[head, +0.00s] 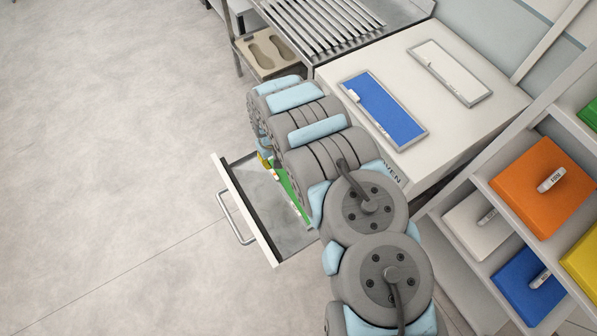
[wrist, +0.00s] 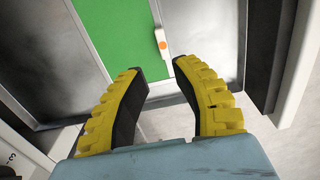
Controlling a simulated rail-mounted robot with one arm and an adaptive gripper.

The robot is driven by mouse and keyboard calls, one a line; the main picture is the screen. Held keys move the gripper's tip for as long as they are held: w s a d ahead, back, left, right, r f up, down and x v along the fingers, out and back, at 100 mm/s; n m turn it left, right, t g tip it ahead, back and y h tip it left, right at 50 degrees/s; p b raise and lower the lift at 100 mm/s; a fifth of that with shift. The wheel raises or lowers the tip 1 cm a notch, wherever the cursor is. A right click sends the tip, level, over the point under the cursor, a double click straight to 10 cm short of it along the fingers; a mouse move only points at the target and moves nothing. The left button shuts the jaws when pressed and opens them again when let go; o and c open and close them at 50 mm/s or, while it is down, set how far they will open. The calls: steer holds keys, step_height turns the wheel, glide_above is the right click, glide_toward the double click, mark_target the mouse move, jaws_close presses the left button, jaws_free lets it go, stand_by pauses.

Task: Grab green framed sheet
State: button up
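The green framed sheet (wrist: 108,38) lies in the open drawer below the oven. In the wrist view its green face fills the upper middle, with grey metal framing beside it and a small white tab with an orange dot at its right edge. In the head view only a green strip (head: 290,190) shows past my arm. My gripper (wrist: 156,68) is open, its yellow and black fingers apart with nothing between them. It is over the drawer at the tab side of the sheet. In the head view my arm hides most of the gripper, and contact cannot be judged.
The drawer (head: 238,203) stands pulled out, its handle (head: 236,220) toward the floor. On the oven top lie a blue framed sheet (head: 384,108) and a white one (head: 449,72). An insole tray (head: 266,52) is at the back.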

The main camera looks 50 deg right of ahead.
glide_above(275, 175)
steer(key=shift+d+f+b, duration=0.2)
steer(key=shift+f+b, duration=0.1)
steer(key=shift+f, duration=2.4)
steer(key=shift+a+f+b, duration=0.2)
steer(key=shift+f+b, duration=0.1)
steer(key=shift+f, duration=1.1)
steer(key=shift+f+b, duration=0.3)
steer(key=shift+f, duration=0.85)
jaws_close()
